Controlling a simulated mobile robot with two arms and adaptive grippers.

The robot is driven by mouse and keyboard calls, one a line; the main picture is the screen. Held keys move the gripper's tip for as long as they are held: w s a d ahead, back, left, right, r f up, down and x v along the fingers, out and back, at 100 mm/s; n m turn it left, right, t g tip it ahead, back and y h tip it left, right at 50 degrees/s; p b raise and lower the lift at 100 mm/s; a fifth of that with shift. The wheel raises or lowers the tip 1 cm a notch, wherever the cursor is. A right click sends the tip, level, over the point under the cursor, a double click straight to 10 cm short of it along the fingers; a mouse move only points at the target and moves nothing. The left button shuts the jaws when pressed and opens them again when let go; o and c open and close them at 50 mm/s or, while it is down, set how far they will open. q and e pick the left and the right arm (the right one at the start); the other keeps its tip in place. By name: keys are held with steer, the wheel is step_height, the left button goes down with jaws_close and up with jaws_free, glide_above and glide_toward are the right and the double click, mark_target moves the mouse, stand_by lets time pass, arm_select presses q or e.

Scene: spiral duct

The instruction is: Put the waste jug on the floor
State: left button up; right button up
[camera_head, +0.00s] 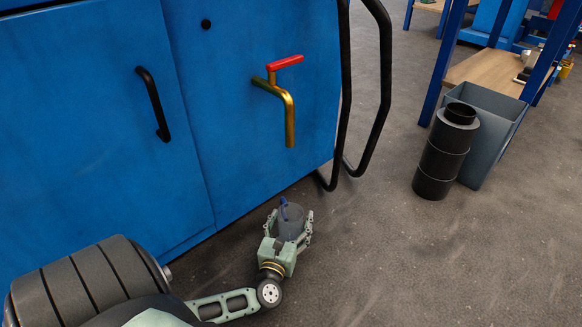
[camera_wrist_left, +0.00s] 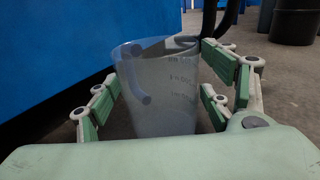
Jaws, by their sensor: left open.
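The waste jug (camera_head: 291,222) is a translucent grey cup with measuring marks. In the head view it stands low by the foot of the blue cabinet, below and in line with the brass tap. In the left wrist view the jug (camera_wrist_left: 158,90) is upright between the fingers. My left gripper (camera_head: 290,228) is open around the jug, with a finger on each side; in the left wrist view the fingers (camera_wrist_left: 165,95) show gaps to the jug. The jug's base is partly hidden by the gripper, and it looks to be at floor level. My right gripper is not seen.
The blue cabinet (camera_head: 100,120) bears a brass tap (camera_head: 289,115) with a red handle. Black tube rails (camera_head: 383,90) stick out at its corner. A black cylinder (camera_head: 440,160) and a grey bin (camera_head: 490,130) stand at right. The grey floor (camera_head: 400,260) between is clear.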

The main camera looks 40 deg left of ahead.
arm_select(q)
steer(key=shift+s+d+r, duration=0.1)
steer(key=shift+s+r, duration=0.05)
steer(key=p+v, duration=0.5)
steer(key=v, duration=0.5)
steer(key=shift+s+d, duration=0.1)
steer(key=shift+s, duration=0.25)
steer(key=shift+s+d, duration=0.25)
steer(key=shift+s, duration=0.2)
